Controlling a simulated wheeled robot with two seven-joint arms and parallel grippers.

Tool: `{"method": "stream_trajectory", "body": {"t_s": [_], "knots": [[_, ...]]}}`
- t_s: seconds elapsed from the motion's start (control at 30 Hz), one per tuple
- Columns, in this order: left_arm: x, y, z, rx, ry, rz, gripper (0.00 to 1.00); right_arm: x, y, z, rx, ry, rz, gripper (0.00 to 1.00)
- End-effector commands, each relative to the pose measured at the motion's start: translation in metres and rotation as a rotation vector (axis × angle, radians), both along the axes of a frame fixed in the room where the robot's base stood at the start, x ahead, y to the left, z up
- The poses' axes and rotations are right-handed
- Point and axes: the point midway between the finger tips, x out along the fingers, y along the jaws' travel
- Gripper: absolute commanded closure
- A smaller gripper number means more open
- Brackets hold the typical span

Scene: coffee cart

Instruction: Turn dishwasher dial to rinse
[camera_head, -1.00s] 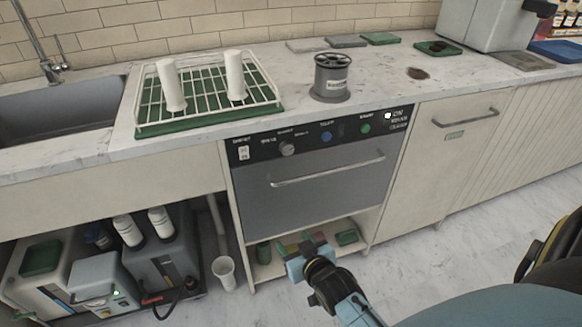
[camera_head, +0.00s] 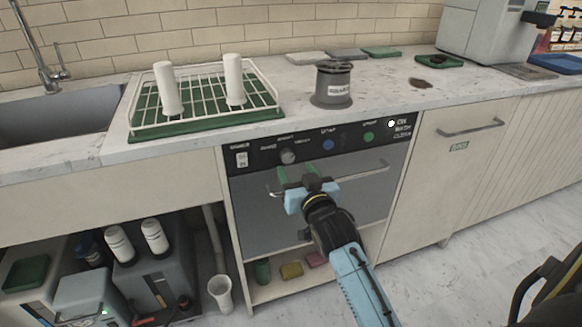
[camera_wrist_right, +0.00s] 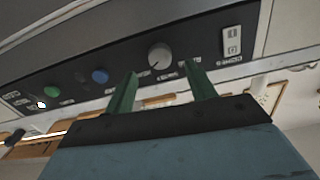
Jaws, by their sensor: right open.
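The dishwasher (camera_head: 270,215) is a grey front panel under the counter with a black control strip along its top. Its round grey dial (camera_head: 288,156) sits left of a blue button (camera_head: 328,144) and a green button (camera_head: 368,136). My right gripper (camera_head: 305,176) is open and empty, in front of the dishwasher just below the dial. In the right wrist view the dial (camera_wrist_right: 159,56) lies ahead, roughly between the two green fingers, and a gap seems to remain. The dial's pointer setting is too small to read. My left gripper is not in view.
The dishwasher's bar handle (camera_head: 362,177) runs behind my right gripper. A green rack mat with a white wire rack (camera_head: 205,115) and a grey canister (camera_head: 332,88) stand on the counter above. A white switch (camera_head: 242,159) is left of the dial.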

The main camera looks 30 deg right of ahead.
Motion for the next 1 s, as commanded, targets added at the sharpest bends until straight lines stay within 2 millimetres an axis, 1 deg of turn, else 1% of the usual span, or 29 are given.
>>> {"method": "stream_trajectory", "body": {"t_s": [0.03,0.1,0.3,0.43,0.67,0.7,1.0], "knots": [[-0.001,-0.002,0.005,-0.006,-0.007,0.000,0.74,0.010,-0.002,-0.002,-0.001,-0.002,0.001,0.44],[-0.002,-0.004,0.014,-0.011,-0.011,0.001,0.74,0.021,-0.005,-0.001,0.000,0.000,0.000,0.44],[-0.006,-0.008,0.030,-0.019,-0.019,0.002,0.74,0.039,-0.009,-0.001,0.000,0.001,0.001,0.44],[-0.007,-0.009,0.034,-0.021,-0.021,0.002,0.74,0.043,-0.010,-0.001,0.001,0.001,0.001,0.44],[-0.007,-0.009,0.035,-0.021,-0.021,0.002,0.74,0.043,-0.010,0.000,0.000,0.002,0.001,0.44],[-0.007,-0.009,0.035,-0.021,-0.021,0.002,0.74,0.043,-0.010,0.000,0.000,0.002,0.001,0.46],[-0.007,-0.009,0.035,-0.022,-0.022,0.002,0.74,0.043,-0.010,-0.001,0.000,0.002,0.001,0.85]]}}
